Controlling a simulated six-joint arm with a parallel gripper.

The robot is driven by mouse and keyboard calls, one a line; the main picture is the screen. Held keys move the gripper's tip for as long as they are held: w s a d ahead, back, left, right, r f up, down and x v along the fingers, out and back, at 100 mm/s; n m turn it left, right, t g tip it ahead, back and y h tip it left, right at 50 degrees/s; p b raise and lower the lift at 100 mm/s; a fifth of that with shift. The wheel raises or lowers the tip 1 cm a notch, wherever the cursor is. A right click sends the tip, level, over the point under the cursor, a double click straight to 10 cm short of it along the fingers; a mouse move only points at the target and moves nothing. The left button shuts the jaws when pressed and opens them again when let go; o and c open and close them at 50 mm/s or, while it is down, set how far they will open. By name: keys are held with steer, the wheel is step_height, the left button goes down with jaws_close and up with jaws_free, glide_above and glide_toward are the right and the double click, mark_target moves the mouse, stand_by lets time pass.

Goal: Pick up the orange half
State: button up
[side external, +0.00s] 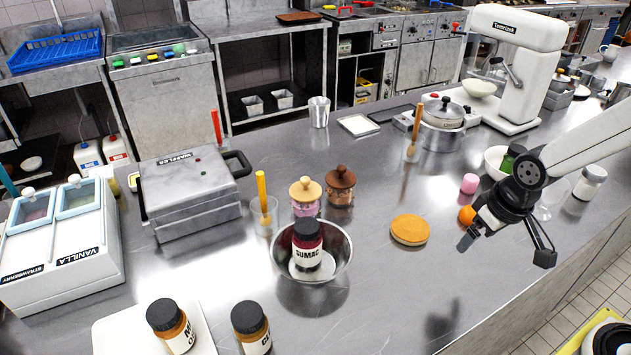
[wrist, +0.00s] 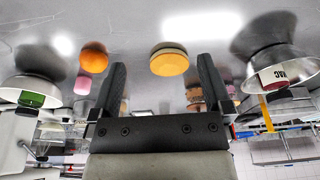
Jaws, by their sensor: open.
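The orange half (side external: 466,215) lies on the steel counter, partly hidden behind my gripper (side external: 474,236) in the side view. In the wrist view the orange half (wrist: 94,57) is a bright orange round shape. It lies left of both fingers, outside the gap between them. My gripper (wrist: 161,66) is open and empty, above the counter and apart from the orange half. A flat yellow-orange disc with a paler rim (side external: 409,230) lies left of it; in the wrist view this disc (wrist: 169,61) shows between the fingertips.
A pink piece (side external: 469,184) and a white bowl (side external: 496,160) stand behind the orange half. A steel bowl (side external: 345,262) holds a sumac jar (side external: 307,246). A waffle iron (side external: 190,190) is at the left. The counter front is mostly clear near my gripper.

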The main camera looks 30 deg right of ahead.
steer(key=n+g, duration=0.3)
steer(key=n, duration=0.1)
glide_above(472, 214)
steer(key=d, duration=0.2)
steer(key=f, duration=0.2)
steer(key=shift+w+a+f, duration=0.25)
steer(key=shift+w+f, duration=0.1)
steer(key=shift+f, duration=0.05)
steer(key=shift+f, duration=0.15)
steer(key=shift+f, duration=1.2)
steer(key=shift+f, duration=2.55)
